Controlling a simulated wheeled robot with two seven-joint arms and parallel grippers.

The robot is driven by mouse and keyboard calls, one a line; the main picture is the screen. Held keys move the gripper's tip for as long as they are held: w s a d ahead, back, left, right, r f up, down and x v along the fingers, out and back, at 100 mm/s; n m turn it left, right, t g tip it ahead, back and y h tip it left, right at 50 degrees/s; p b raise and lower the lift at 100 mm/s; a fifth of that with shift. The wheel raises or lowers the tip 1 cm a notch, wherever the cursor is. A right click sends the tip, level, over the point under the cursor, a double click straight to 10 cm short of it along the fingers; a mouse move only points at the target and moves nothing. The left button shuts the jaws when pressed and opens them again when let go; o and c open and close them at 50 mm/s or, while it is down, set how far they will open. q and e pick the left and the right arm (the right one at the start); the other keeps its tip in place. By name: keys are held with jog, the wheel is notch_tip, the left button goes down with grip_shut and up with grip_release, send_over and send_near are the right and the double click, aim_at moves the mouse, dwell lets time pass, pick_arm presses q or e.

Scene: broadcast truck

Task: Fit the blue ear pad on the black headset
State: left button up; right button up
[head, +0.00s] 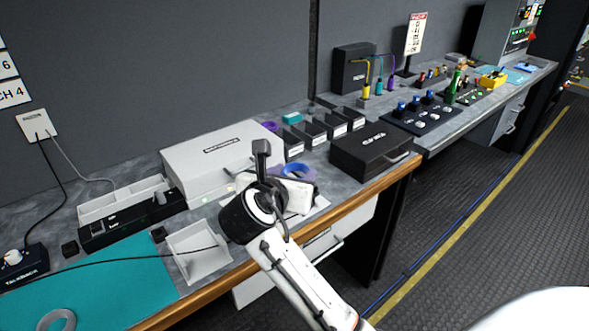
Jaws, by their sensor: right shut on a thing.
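My right gripper (296,182) is over the worktop near its front edge, its arm coming up from the bottom of the view. It appears shut on the blue ear pad (297,168), a blue ring showing just beyond the white hand. The fingertips are mostly hidden by the hand. A dark upright piece (262,150) stands just left of the hand. I cannot tell whether it belongs to the black headset, which I cannot clearly make out. My left gripper is not in view.
A light grey case (215,152) stands behind the hand and a black case (372,155) to its right. An empty light tray (197,252) is left of the wrist. A teal mat (110,290) bears a grey ring (57,320). Small dark bins (315,134) line the back.

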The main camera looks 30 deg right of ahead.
aim_at(298, 169)
jog(key=shift+m+g+h, duration=0.5)
jog(key=shift+m+g, duration=0.1)
jog(key=x, duration=0.5)
jog(key=shift+w+f, duration=0.2)
jog(key=shift+w, duration=0.25)
jog(key=shift+a, duration=0.1)
jog(key=shift+s+f+b, duration=0.1)
jog(key=shift+f+b, duration=0.45)
jog(key=shift+f, duration=2.35)
jog(key=shift+p, duration=0.6)
jog(key=shift+f, duration=1)
